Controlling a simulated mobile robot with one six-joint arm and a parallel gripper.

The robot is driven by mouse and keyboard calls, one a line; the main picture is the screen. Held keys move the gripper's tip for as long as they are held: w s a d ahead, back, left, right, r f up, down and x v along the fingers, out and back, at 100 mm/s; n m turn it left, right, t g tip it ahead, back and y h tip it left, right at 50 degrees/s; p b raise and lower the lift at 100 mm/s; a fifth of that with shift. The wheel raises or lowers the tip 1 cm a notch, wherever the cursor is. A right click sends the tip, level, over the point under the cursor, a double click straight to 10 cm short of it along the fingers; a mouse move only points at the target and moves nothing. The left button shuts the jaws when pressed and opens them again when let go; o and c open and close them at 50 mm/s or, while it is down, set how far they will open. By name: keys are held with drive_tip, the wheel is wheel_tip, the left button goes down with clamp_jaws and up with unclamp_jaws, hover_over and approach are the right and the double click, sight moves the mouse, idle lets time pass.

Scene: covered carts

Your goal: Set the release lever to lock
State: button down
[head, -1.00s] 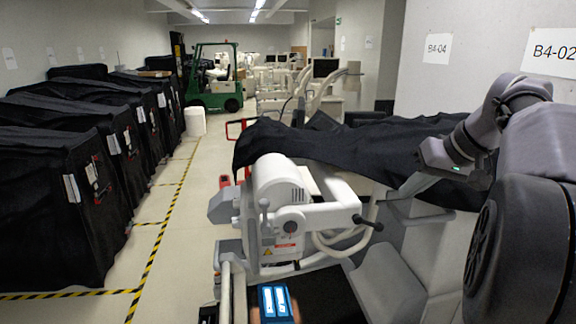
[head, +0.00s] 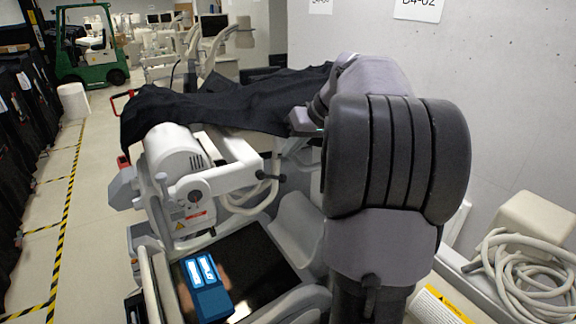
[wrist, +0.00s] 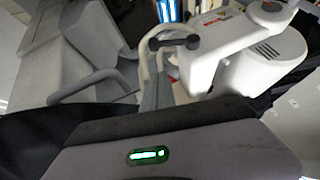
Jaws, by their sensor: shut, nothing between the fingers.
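A white machine head (head: 175,150) stands on a grey cart under a black cover. A small grey lever with a round knob (head: 161,177) stands upright on its near left side. A black-ended handle (head: 262,180) sticks out on its right; a black handle also shows in the wrist view (wrist: 185,42). I cannot tell which one is the release lever, and no lock marking is readable. My arm's wrist is over the cart's right side, apart from both.
A blue handheld device (head: 206,288) lies on the cart's dark panel (head: 255,255). The black cover (head: 220,105) drapes behind the machine head. Coiled pale hose (head: 525,265) lies at the right. The floor left of the cart is open, with yellow-black tape (head: 62,225).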

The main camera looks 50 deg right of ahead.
sight(272, 177)
drive_tip(key=f, duration=0.2)
drive_tip(key=a+f, duration=0.1)
drive_tip(key=f, duration=0.1)
drive_tip(key=shift+a+f, duration=0.1)
drive_tip(key=shift+f, duration=0.05)
